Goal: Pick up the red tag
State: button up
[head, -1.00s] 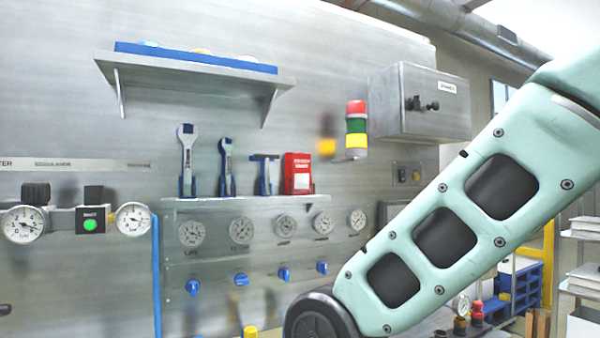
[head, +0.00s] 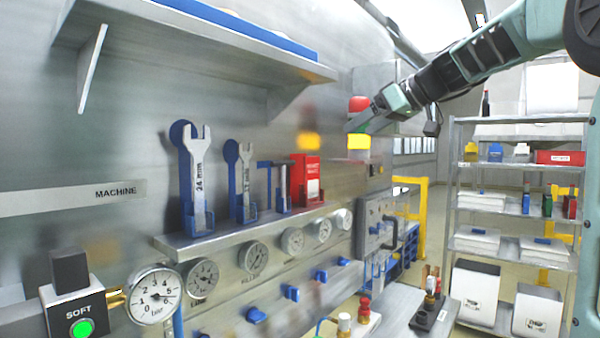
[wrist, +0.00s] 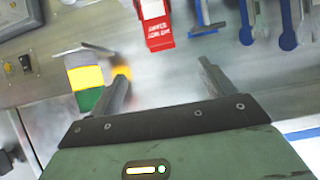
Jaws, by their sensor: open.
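The red tag (head: 304,181) stands upright at the right end of the metal ledge, with pale writing on its front. It also shows upside down at the top of the wrist view (wrist: 157,27). My gripper (head: 352,126) is up and to the right of the tag in the head view, in front of the signal light. In the wrist view, the two fingers of my gripper (wrist: 163,68) are apart with nothing between them. The tag is beyond the fingertips, and no contact shows.
A hammer-like tool (head: 279,186) and two wrenches (head: 197,180) stand left of the tag on the ledge (head: 228,232). A shelf (head: 200,35) juts out above. The signal light (head: 358,141) is behind my gripper. Gauges and blue knobs line the panel below.

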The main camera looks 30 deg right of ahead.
jog(key=p, duration=0.5)
send_near(313, 161)
jog(key=x, duration=0.4)
jog(key=shift+w+r, duration=0.3)
jog(key=shift+s+f+p+x, duration=0.15)
jog(key=shift+p+x, duration=0.65)
jog(key=shift+x, duration=0.75)
jog(key=shift+s+f+p+x, duration=0.1)
jog(key=shift+f+p+x, duration=0.1)
jog(key=shift+p+x, duration=1)
jog(key=shift+w+a+f+b, duration=0.15)
jog(key=shift+w+b, duration=0.15)
jog(key=shift+b, duration=0.1)
jog(key=c, duration=1.1)
